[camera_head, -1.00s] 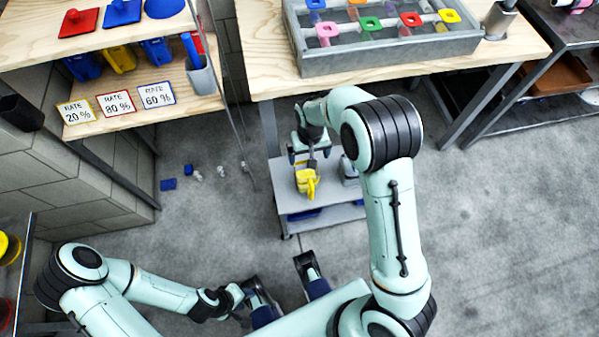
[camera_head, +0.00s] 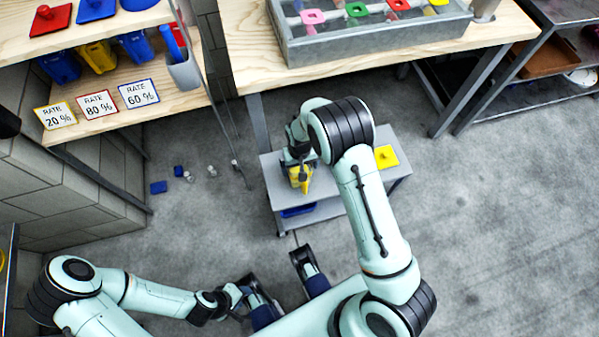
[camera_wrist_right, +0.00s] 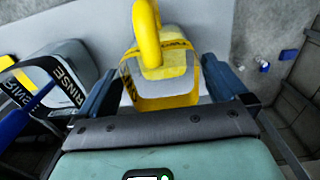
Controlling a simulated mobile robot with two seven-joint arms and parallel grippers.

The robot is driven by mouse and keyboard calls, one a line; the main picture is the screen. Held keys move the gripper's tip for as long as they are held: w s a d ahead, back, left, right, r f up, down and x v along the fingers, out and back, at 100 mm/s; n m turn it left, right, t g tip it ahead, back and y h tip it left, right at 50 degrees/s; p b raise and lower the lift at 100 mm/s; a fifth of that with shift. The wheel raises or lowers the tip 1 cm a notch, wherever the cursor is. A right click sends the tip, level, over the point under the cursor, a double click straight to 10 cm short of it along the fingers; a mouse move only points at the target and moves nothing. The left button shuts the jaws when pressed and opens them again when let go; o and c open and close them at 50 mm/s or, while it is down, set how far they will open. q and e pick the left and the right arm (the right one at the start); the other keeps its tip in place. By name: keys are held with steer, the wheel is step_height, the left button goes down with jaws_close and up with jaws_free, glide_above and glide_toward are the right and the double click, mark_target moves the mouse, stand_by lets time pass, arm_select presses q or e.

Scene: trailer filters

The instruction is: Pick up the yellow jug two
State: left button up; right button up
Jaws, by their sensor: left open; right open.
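A yellow jug (camera_head: 300,176) stands on the top shelf of a small grey cart (camera_head: 401,172), partly hidden by my right gripper. In the right wrist view the yellow jug (camera_wrist_right: 164,68) shows its raised handle and a label band. My right gripper (camera_head: 297,160) is over it and open, with one finger on each side of the jug in the right wrist view (camera_wrist_right: 160,84). Whether the fingers touch it I cannot tell. My left gripper (camera_head: 244,295) is open and low at the bottom of the head view, away from the cart.
A grey container with a RINSE label (camera_wrist_right: 68,75) stands beside the jug. A yellow square lid (camera_head: 386,157) lies on the cart's right side. A wooden table (camera_head: 250,65) rises behind the cart. A shelf with rate cards (camera_head: 97,105) stands left. Small items lie on the floor (camera_head: 159,187).

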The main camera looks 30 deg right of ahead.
steer(key=shift+r, duration=0.1)
steer(key=c, duration=1.4)
steer(key=shift+r, duration=0.15)
